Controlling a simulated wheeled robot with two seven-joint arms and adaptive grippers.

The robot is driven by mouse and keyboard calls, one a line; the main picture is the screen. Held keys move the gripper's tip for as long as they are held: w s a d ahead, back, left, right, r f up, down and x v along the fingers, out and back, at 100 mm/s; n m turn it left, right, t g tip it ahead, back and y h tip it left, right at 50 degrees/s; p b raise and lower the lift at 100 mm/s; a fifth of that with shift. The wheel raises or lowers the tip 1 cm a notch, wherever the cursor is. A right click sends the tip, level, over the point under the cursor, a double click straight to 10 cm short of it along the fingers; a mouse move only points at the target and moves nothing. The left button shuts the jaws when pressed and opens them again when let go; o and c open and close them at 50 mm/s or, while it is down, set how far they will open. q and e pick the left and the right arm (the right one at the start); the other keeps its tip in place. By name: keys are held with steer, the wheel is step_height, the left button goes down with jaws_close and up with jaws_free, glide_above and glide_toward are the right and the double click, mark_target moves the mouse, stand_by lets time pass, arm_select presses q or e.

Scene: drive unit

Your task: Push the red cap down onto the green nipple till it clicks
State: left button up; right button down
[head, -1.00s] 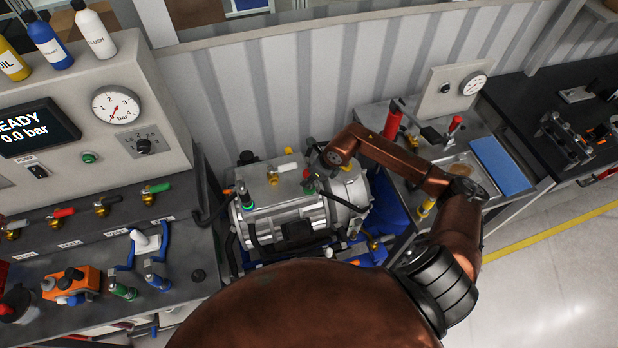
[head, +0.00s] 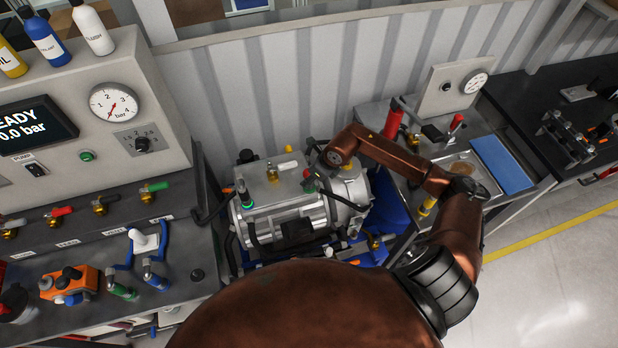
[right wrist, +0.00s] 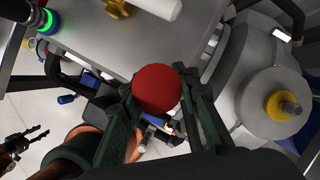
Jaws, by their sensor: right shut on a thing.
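The red cap (right wrist: 157,88) is between the dark fingers of my right gripper (right wrist: 160,98), which is shut on it. In the head view the cap (head: 308,174) is a small red spot over the silver drive unit (head: 285,219), beside my copper right arm. The cap and fingers hide what is under it in the wrist view, so I cannot tell whether it is seated on the green nipple. A black fitting with a glowing green ring (head: 247,206) stands at the unit's left end and shows in the wrist view (right wrist: 46,22). My left gripper (right wrist: 32,138) appears open and empty, far below.
A brass fitting (head: 272,174) and a white-handled part (head: 287,166) stand on the unit's top. A yellow-collared fitting (right wrist: 284,105) is right of the cap. The left bench holds an orange device (head: 70,284) and blue-handled tools. A blue pad (head: 502,163) lies at right.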

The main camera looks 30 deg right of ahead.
steer(key=shift+s+f+b, duration=0.1)
steer(key=shift+f+b, duration=0.35)
steer(key=shift+f, duration=0.05)
stand_by(0.3)
steer(key=c, duration=1.4)
jaws_free()
steer(key=shift+r, duration=0.15)
